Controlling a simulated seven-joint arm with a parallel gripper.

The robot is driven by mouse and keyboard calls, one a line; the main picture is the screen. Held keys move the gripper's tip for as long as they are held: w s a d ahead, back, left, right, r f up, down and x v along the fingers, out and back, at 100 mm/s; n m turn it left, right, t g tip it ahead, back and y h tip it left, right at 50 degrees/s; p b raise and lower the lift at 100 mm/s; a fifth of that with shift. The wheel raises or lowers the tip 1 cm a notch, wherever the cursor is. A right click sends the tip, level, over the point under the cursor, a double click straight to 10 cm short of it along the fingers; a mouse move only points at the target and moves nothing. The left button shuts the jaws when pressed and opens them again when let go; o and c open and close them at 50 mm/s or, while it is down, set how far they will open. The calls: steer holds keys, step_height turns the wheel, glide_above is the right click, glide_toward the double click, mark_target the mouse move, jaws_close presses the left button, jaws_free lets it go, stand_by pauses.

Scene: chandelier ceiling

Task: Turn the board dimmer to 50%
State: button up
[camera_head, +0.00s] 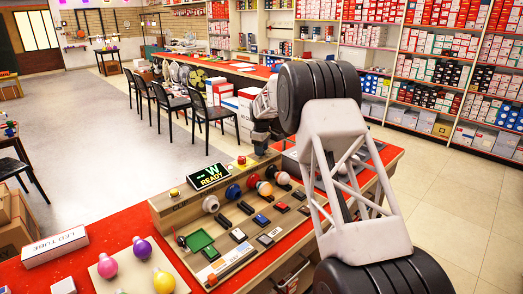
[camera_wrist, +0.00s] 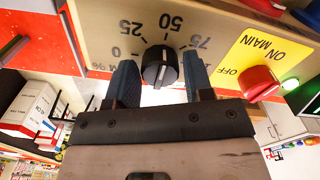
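The dimmer is a round black knob (camera_wrist: 160,66) with a raised grip bar on a beige panel (camera_wrist: 100,20) in the wrist view. Printed marks 0, 25, 50 and 75 run around it, with 50 at its top in the picture. A short pale line shows on the knob; I cannot tell exactly which mark it points to. My gripper (camera_wrist: 160,82) is open, with one dark finger on each side of the knob and visible gaps between. In the head view my gripper (camera_head: 262,140) is at the board's far edge, and the dimmer cannot be made out.
In the head view, the wooden board (camera_head: 165,210) carries several knobs, switches and a READY display (camera_head: 208,177). Coloured bulbs (camera_head: 140,248) stand nearer.

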steer(key=shift+o, duration=0.9)
steer(key=shift+r, duration=3.9)
